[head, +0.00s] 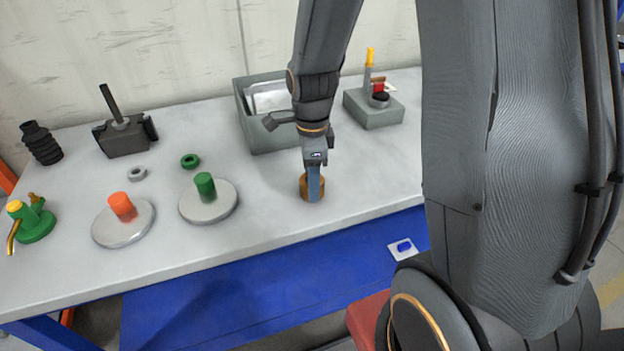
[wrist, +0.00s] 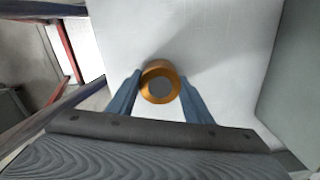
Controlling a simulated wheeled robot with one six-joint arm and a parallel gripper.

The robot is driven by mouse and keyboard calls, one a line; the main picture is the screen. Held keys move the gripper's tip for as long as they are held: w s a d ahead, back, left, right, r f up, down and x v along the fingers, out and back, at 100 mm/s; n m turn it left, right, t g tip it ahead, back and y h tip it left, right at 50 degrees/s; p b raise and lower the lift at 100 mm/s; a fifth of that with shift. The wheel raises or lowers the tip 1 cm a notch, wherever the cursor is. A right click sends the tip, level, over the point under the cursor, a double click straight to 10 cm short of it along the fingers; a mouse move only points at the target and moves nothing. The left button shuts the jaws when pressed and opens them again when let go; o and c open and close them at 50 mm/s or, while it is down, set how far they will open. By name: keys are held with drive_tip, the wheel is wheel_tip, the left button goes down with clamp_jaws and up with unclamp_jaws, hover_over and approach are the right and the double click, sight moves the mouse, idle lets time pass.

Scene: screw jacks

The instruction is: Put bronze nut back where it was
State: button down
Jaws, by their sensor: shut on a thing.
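The bronze nut (head: 304,187) is a short ring near the front edge of the table, right of the plate with the green peg. My gripper (head: 314,190) points down over it, with a blue finger in front of the nut. Whether the nut touches the table is hard to tell.
The white table (head: 265,238) holds a round plate with a green peg (head: 205,186), another with an orange peg (head: 122,207), a grey nut (head: 137,174) and a green nut (head: 190,161). A grey bin (head: 262,137) and a grey block (head: 374,112) stand behind my gripper.

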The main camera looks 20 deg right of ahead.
drive_tip(key=shift+f, duration=0.2)
drive_tip(key=c, duration=0.9)
unclamp_jaws()
wheel_tip(320, 180, up, 12)
drive_tip(key=b, duration=0.2)
drive_tip(key=s+f+n, duration=0.2)
drive_tip(key=n, duration=0.4)
drive_tip(key=s+f+n, duration=0.2)
drive_tip(key=s+n, duration=0.1)
drive_tip(key=n, duration=0.2)
drive_tip(key=s+f+n, duration=0.2)
drive_tip(key=s+n, duration=0.1)
drive_tip(key=n, duration=0.3)
drive_tip(key=shift+f+n+t, duration=0.25)
drive_tip(key=shift+n+t, duration=0.05)
drive_tip(key=n, duration=0.1)
drive_tip(key=s+f+n, duration=0.1)
drive_tip(key=n, duration=0.1)
drive_tip(key=shift+s, duration=0.2)
